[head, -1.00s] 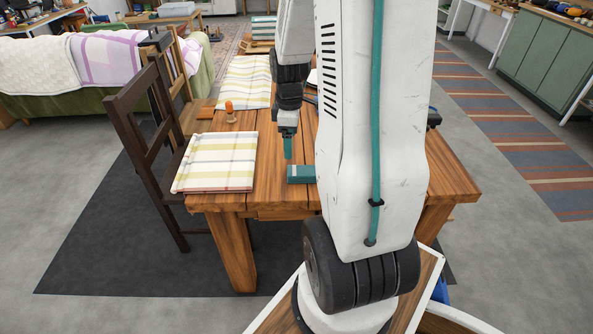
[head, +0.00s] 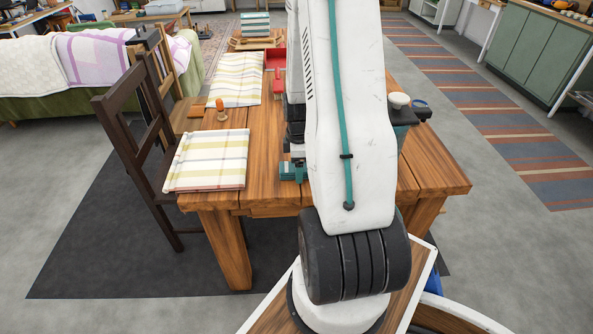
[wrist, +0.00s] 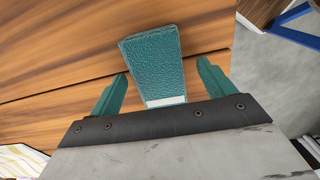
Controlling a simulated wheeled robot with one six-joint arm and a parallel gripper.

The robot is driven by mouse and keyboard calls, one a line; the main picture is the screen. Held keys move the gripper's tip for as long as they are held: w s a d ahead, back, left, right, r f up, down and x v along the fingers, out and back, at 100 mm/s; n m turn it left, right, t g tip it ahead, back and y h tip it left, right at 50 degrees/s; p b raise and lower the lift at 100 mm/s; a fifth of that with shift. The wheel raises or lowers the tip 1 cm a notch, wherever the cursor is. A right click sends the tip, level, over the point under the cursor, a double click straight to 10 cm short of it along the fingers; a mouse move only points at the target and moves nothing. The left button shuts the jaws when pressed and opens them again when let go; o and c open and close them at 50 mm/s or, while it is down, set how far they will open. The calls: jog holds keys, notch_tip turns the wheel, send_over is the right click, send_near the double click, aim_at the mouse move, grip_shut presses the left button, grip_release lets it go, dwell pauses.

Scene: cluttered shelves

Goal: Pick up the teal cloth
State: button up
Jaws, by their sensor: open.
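The teal cloth (wrist: 153,62) is a compact, block-like folded piece with a textured face and a white band at its near end. It lies on the wooden table and shows between my gripper's fingers in the wrist view. My gripper (wrist: 162,72) is open, with one teal finger on each side of the cloth and gaps visible on both sides. In the head view, the teal cloth (head: 289,173) is near the table's front edge, partly hidden by my arm and gripper.
The wooden table (head: 265,130) carries a plaid cloth (head: 208,158) on the left and another plaid cloth (head: 236,80) farther back. An orange-topped peg (head: 221,109) stands between them. A dark chair (head: 143,150) stands left.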

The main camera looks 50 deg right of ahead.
jog(key=c, duration=1.1)
